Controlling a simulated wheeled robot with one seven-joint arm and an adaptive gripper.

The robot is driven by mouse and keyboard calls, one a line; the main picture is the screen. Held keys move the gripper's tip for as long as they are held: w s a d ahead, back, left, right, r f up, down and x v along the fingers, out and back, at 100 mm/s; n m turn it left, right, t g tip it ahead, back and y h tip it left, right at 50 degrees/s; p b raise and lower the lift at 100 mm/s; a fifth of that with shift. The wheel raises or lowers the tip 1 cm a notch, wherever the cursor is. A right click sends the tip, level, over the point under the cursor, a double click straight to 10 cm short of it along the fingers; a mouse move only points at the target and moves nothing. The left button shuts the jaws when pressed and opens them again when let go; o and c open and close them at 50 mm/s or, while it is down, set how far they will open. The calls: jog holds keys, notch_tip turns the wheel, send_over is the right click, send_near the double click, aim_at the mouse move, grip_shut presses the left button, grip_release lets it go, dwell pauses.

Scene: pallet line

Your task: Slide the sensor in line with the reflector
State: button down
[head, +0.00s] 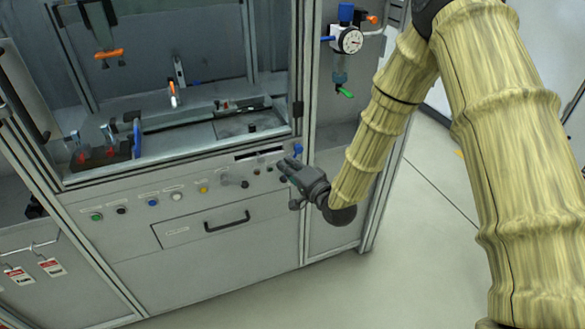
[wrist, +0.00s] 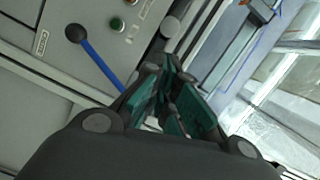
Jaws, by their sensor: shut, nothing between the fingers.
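My gripper (head: 289,168) is in front of the right part of the machine's control panel, near its row of buttons. It also shows in the wrist view (wrist: 166,72), where the fingers with green pads are together and hold nothing. A small upright part with a white and orange end (head: 174,95) stands inside the bay; I cannot tell whether it is the sensor. I cannot make out the reflector for certain in either view.
The grey panel has several coloured buttons, a dark slot (head: 259,153) and a drawer handle (head: 227,222). A blue lever with a dark knob (wrist: 98,63) is beside my fingers in the wrist view. A pressure gauge (head: 350,40) hangs at the upper right. Open floor lies in front.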

jog(key=shift+p+x, duration=0.4)
jog(key=shift+x, duration=2.45)
